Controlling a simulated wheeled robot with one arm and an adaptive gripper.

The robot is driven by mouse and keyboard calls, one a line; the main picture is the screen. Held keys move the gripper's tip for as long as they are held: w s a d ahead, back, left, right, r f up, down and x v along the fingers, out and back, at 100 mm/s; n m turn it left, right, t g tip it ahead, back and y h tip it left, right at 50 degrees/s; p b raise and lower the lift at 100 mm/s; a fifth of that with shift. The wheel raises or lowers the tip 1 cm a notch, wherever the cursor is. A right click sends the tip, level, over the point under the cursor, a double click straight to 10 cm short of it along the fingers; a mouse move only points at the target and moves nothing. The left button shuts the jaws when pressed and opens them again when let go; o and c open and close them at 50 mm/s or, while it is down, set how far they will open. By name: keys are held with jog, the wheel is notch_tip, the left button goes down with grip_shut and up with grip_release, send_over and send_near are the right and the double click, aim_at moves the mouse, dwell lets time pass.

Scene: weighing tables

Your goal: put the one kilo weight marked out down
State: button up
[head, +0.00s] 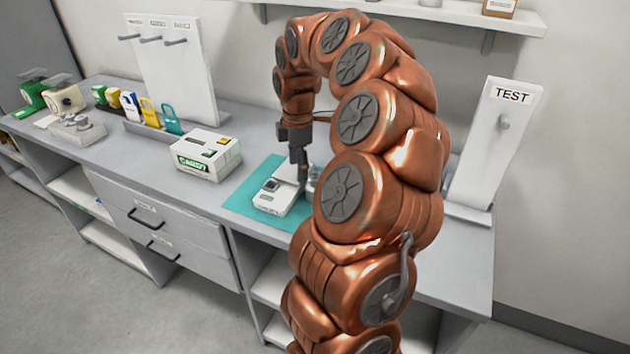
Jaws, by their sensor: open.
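My gripper (302,172) points down over the right side of a small white scale (270,204). The scale stands on a teal mat (238,201). A grey metal piece (312,183), which looks like a weight, shows beside the fingertips, partly hidden behind my arm. I cannot tell whether it touches the gripper or stands on the scale or the mat. My gripper is open. No marking on the weight can be read.
A white box (206,155) with a green label stands left of the mat. A grey block with small metal weights (77,131) and several coloured tags (150,112) stand further left. A white TEST board (490,150) stands at the right. My arm hides the bench's middle right.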

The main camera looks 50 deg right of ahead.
aim_at(315, 176)
jog(key=d, duration=0.3)
jog(key=s+d, duration=0.1)
jog(key=shift+d+f+p, duration=0.25)
jog(key=shift+p, duration=0.1)
jog(key=shift+d+f, duration=0.1)
jog(key=shift+f, duration=0.15)
jog(key=shift+s+f+p, duration=0.2)
jog(key=shift+f+p, duration=1.35)
jog(key=shift+f, duration=2.15)
grip_shut()
jog(key=shift+r, duration=0.1)
